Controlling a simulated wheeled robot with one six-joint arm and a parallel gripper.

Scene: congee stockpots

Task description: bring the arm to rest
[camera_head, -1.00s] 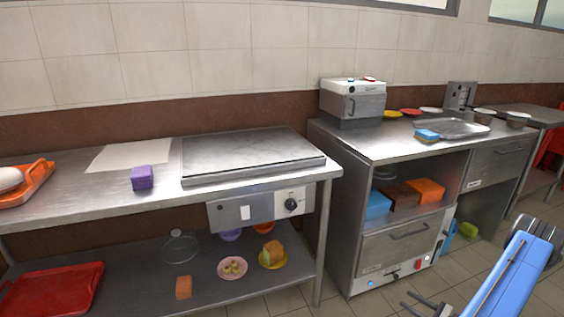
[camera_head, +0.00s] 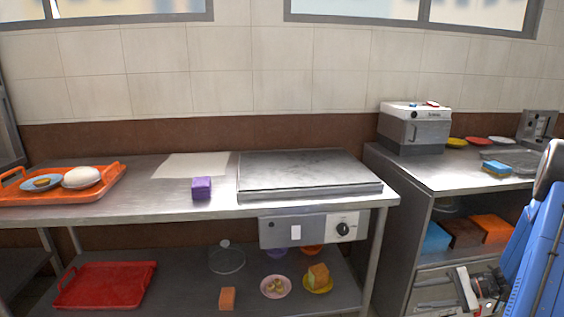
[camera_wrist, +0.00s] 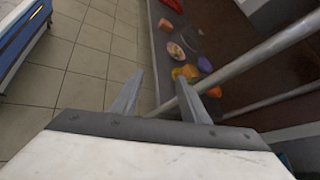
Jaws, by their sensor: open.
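My gripper (camera_wrist: 161,92) shows in the wrist view with its two fingers apart and nothing between them. Beyond the fingers are the tiled floor and a table's lower shelf. In the head view my gripper (camera_head: 446,297) is low at the right, in front of the steel cabinet, partly cut by the frame's bottom edge. My blue arm is folded at the right edge. I cannot tell how close the gripper is to the cabinet or the table leg.
The steel table (camera_head: 130,210) holds an orange tray (camera_head: 85,195), a purple block (camera_head: 201,188) and a flat griddle (camera_head: 305,172). Its lower shelf holds a red tray (camera_head: 105,286) and several dishes. A table leg (camera_wrist: 262,52) crosses the wrist view.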

